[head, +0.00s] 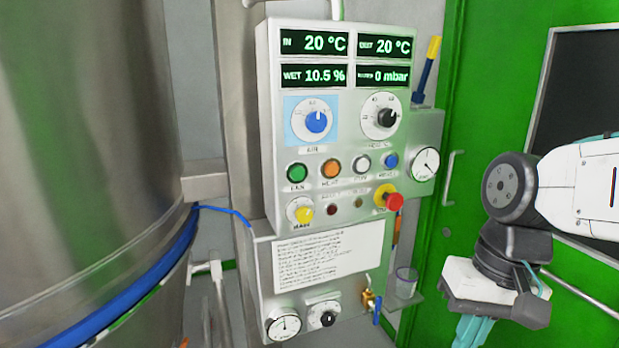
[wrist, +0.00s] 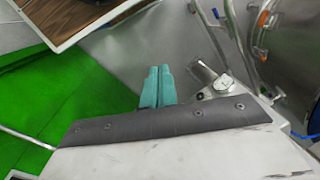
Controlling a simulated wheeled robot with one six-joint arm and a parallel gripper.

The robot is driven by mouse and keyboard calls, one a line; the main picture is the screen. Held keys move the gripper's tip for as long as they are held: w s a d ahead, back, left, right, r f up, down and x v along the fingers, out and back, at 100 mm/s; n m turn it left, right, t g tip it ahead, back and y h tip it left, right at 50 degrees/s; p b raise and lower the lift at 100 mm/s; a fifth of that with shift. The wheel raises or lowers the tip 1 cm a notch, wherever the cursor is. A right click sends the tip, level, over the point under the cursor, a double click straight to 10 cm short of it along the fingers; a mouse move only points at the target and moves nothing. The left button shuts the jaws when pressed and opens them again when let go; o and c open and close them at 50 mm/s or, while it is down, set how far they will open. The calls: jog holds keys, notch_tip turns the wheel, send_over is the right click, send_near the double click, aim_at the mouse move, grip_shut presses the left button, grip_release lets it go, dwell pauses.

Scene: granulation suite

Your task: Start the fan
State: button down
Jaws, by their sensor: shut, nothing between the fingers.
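The control panel (head: 346,145) stands upright in the middle of the head view. Its green button (head: 297,172), with a label below that looks like FAN, is at the left of a row with an orange button (head: 331,168), a white button (head: 362,163) and a blue button (head: 391,160). Four displays above read 20 °C, 20 °C, 10.5 % and 0 mbar. My gripper (head: 472,330) is right of the panel, partly cut off by the lower edge, apart from the buttons. In the wrist view its teal fingers (wrist: 157,87) are together and empty.
A red emergency-stop knob (head: 395,201) on yellow sticks out at the panel's lower right. A yellow knob (head: 304,214) is at lower left. A large steel vessel (head: 85,150) fills the left. A gauge (head: 425,164) and a brass valve (head: 370,299) project near the panel. A green door (head: 480,80) is behind.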

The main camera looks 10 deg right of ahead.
jog(key=w+a+r+m+t+y, duration=0.1)
jog(key=w+a+m+y, duration=0.35)
jog(key=m, duration=0.35)
jog(key=w+a+r+m+y, duration=0.1)
jog(key=w+a+m+y, duration=0.3)
jog(key=m, duration=0.4)
jog(key=w+r+m+t+y, duration=0.1)
jog(key=w+r+m+t, duration=0.2)
jog(key=m, duration=0.5)
jog(key=w+d+r+m+t+y, duration=0.1)
jog(key=w+r+m+t+y, duration=0.1)
jog(key=w+m, duration=0.4)
jog(key=w+d+r+m+t+y, duration=0.1)
jog(key=w+r+m+t, duration=0.3)
jog(key=m, duration=0.5)
jog(key=shift+w+m+y, duration=0.35)
jog(key=shift+w+m, duration=0.05)
jog(key=shift+w, duration=0.2)
jog(key=shift+a, duration=0.1)
send_near(293, 175)
jog(key=a, duration=0.4)
jog(key=shift+w+a, duration=0.2)
jog(key=shift+w, duration=0.6)
jog(key=shift+w+a, duration=0.25)
jog(key=shift+w, duration=0.5)
